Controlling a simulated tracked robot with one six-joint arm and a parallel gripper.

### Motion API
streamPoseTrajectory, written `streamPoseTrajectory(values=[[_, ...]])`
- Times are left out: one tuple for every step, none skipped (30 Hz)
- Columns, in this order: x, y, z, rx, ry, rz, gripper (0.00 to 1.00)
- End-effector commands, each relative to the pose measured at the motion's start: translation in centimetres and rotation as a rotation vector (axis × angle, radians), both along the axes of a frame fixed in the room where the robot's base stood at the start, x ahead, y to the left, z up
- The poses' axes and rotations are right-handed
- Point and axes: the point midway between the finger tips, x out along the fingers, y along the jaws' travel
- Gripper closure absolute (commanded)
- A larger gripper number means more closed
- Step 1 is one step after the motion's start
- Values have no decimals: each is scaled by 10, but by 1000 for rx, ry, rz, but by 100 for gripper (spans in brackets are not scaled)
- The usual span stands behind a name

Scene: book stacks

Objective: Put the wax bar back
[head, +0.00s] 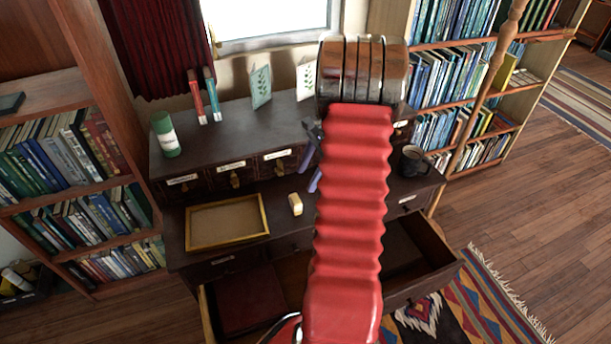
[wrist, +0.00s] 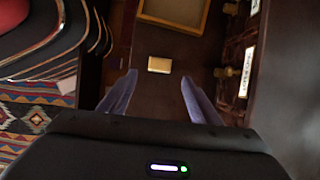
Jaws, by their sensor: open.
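The wax bar appears to be the small pale-yellow block (head: 295,204) lying on the dark desk top (head: 285,226), right of a gold-rimmed tray. It also shows in the wrist view (wrist: 159,65), just beyond and between my fingertips. My gripper (wrist: 158,80) is open and empty, its two purple fingers spread wider than the block and not touching it. In the head view my red arm hides part of the gripper, whose purple fingers show just right of the block.
The gold-rimmed tray (head: 187,236) looks empty. Small labelled drawers (head: 232,173) line the desk's back, their labels unreadable. A wide drawer (head: 437,262) below stands open. A dark mug (head: 413,162) sits at the right. A green-and-white bottle (head: 166,137) stands on the upper shelf.

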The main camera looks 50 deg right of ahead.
Motion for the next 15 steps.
streamPoseTrajectory(values=[[0, 0, 0, 0, 0, 0, 43], [0, 0, 0, 0, 0, 0, 43], [0, 0, 0, 0, 0, 0, 43], [0, 0, 0, 0, 0, 0, 43], [0, 0, 0, 0, 0, 0, 43], [0, 0, 0, 0, 0, 0, 43], [0, 0, 0, 0, 0, 1, 43], [0, 1, 0, -1, 0, 2, 43], [1, 2, 1, -3, -1, 6, 43], [2, 3, 3, -6, -2, 12, 43], [3, 5, 5, -10, -4, 20, 43], [5, 9, 9, -18, -7, 36, 43], [7, 12, 12, -24, -11, 51, 43], [9, 17, 16, -33, -14, 70, 43], [12, 23, 23, -48, -21, 99, 43]])
